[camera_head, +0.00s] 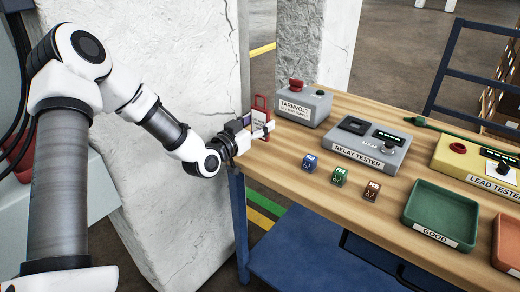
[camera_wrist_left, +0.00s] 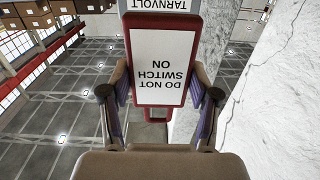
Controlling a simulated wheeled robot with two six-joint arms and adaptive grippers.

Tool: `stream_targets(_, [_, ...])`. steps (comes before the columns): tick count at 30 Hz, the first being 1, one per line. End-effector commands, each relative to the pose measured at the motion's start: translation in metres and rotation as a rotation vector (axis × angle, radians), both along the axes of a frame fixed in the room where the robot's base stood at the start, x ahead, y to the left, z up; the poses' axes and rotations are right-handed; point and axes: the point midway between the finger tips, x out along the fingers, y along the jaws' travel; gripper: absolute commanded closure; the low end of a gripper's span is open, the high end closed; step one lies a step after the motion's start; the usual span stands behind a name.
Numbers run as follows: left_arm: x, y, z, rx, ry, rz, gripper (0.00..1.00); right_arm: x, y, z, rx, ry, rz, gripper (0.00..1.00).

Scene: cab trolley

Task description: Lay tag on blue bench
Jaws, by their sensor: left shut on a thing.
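My left gripper (camera_head: 258,127) is shut on the red-framed white tag (camera_head: 260,115) and holds it upright at the left end of the bench. In the left wrist view the tag (camera_wrist_left: 160,68) sits between both fingers (camera_wrist_left: 160,92) and reads "DO NOT SWITCH ON", upside down. The bench (camera_head: 402,186) has a wooden top and a blue frame. The head view does not clearly show the gap between tag and bench top. My right gripper is not in view.
The grey TARNVOLT box (camera_head: 302,105) with a red knob stands just right of the tag. Beyond are a relay tester (camera_head: 368,152), several small coloured relays (camera_head: 339,176), a green GOOD tray (camera_head: 441,212) and a yellow lead tester (camera_head: 452,160). A white pillar (camera_head: 160,190) stands left.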

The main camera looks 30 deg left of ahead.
Motion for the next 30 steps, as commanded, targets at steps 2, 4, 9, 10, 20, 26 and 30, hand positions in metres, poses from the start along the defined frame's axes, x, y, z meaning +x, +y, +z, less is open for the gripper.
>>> stream_targets(2, [0.005,-0.001,-0.002,0.000,-0.001,-0.001,0.73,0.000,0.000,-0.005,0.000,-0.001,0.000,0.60])
stream_targets(4, [0.007,-0.001,-0.011,-0.001,-0.001,0.000,0.73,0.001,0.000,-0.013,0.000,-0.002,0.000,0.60])
stream_targets(9, [0.006,-0.001,-0.038,-0.002,-0.001,0.000,0.73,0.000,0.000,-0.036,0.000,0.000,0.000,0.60])
stream_targets(10, [0.006,-0.001,-0.037,-0.001,-0.001,0.000,0.73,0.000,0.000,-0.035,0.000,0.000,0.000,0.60])
stream_targets(20, [0.006,-0.001,-0.036,-0.002,0.000,0.000,0.25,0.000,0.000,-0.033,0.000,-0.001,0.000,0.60])
stream_targets(26, [0.006,-0.001,-0.036,-0.002,0.000,0.000,0.14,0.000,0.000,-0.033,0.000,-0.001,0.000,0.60])
stream_targets(30, [0.006,-0.001,-0.036,-0.002,-0.001,0.000,0.14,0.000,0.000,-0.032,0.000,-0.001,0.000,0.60])
